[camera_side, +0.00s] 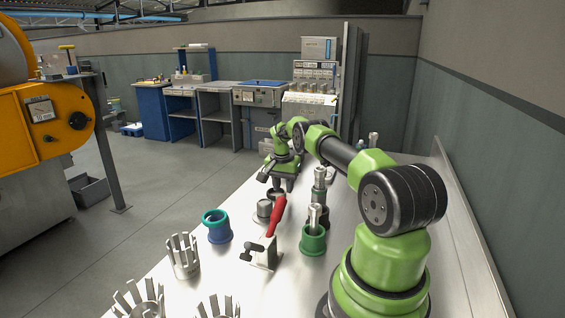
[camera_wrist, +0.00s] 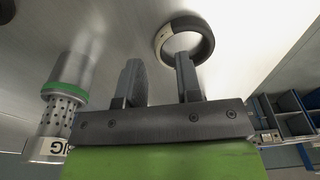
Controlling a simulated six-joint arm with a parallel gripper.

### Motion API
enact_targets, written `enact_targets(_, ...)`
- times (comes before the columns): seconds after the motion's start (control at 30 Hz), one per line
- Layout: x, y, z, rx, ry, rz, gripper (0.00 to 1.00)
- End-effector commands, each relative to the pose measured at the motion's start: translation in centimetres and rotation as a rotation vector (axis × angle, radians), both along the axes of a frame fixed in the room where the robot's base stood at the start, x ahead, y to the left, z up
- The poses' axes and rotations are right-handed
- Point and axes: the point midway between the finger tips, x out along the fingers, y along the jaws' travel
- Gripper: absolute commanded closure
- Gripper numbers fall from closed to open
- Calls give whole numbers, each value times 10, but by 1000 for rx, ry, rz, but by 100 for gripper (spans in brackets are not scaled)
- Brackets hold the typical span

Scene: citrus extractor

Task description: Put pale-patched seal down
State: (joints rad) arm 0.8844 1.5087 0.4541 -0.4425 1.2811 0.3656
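A perforated cylinder with a green band (camera_wrist: 66,92) lies left in the wrist view. In the side view, a red-handled clamp (camera_side: 277,216), a blue cup with teal rim (camera_side: 217,225), a green holder (camera_side: 313,240) and slotted metal cups (camera_side: 183,257) stand nearer.

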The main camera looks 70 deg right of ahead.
Motion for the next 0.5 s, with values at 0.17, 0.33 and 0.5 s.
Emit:
enact_targets(0.17,0,4,28,-2,-4,-1,68)
enact_targets(0.33,0,8,65,-3,-3,0,68)
enact_targets(0.5,0,12,90,-1,-2,1,68)
